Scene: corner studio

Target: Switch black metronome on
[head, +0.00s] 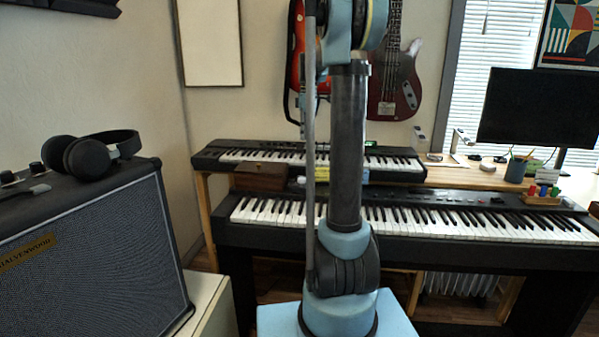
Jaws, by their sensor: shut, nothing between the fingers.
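I cannot make out a black metronome in the head view. My arm stands upright in the middle of the picture and hides part of the keyboards and the wall behind it. My gripper cannot be made out in this view. Small light-blue and dark parts show behind the thin grey rod left of the arm, but I cannot tell what they are.
A black amplifier (85,265) carrying headphones (92,153) stands at left. The upper keyboard (395,165) and lower piano (420,218) span the back, with a brown box (262,177) at left. A monitor (540,108), pencil cup (516,169) and coloured items (543,195) are at right.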

